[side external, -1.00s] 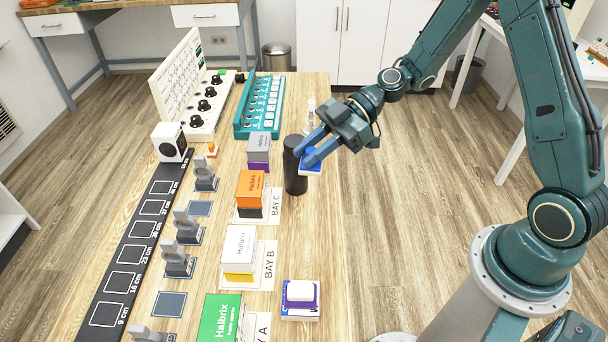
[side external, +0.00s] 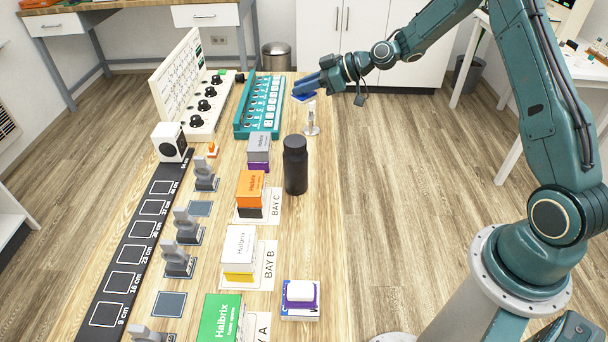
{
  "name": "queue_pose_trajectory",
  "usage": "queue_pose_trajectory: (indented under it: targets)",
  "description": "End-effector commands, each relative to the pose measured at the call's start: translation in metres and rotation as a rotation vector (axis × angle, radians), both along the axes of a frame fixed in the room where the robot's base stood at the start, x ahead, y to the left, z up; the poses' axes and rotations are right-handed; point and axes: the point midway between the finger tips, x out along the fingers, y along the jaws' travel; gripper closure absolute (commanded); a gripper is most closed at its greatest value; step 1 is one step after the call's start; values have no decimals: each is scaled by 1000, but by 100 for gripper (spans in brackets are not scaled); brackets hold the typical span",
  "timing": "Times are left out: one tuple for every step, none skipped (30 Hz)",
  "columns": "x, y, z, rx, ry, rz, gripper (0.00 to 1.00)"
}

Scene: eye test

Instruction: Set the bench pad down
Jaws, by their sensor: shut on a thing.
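My gripper (side external: 303,88) is at the far end of the bench, shut on a small flat blue pad with a pale edge, which I take to be the bench pad (side external: 304,98). My blue fingers cover part of it. The pad is up near the top of a small clear or metallic stand (side external: 311,122). I cannot tell whether it touches the stand or hangs above it. The wooden bench (side external: 335,220) lies below.
A black bottle (side external: 295,165) stands upright nearer than the stand. A teal panel (side external: 259,108) is to the left. Stacked boxes, such as the orange one (side external: 250,188), line the bays. A white block (side external: 300,290) tops a front stack. The bench's right side is clear.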

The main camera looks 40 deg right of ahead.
Motion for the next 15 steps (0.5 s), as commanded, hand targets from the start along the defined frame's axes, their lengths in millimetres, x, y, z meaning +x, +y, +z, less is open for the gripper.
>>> queue_pose_trajectory:
  targets:
    - [1,-1,0,0,0,-4,100]
    - [1,-2,0,0,0,-6,100]
    - [1,-2,0,1,1,-6,100]
    - [1,-2,0,1,1,-6,100]
    - [1,-2,0,1,1,-6,100]
    - [1,-1,-2,1,1,-5,100]
    - [1,-1,-3,1,1,-5,100]
    - [1,-1,-5,1,1,-5,100]
    - [1,-1,-8,1,1,-5,100]
    - [1,-1,-11,2,3,-5,100]
    - [1,-1,-15,3,3,-5,100]
    - [1,-1,-20,2,4,-4,100]
    - [1,-1,-24,2,4,-4,100]
    - [0,-1,-29,2,4,-4,100]
    - [1,-1,-36,3,5,-5,100]
